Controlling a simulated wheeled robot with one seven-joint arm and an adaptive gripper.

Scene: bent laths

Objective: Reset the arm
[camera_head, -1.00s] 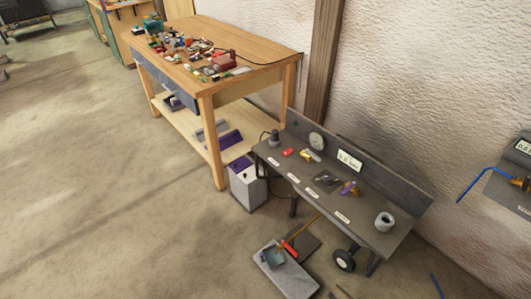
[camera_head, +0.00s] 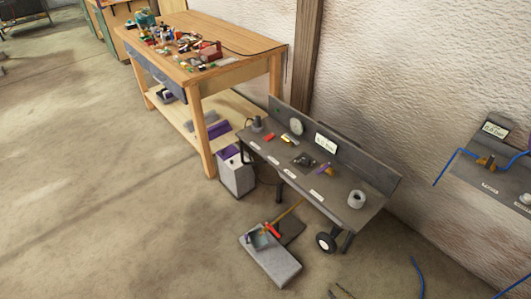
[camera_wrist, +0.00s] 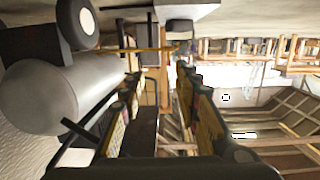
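My gripper (camera_wrist: 157,78) shows in the wrist view with its two fingers apart, and I see nothing held between them. My arm and gripper do not show in the head view. In the wrist view a large grey tank (camera_wrist: 60,98) and a dark wheel with a pale hub (camera_wrist: 76,22) are at the left, behind the left finger in the picture.
A wooden workbench (camera_head: 245,47) with clutter stands at the back. A grey bin (camera_head: 236,178) and a grey slab (camera_head: 277,268) are on the floor. The left floor is clear.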

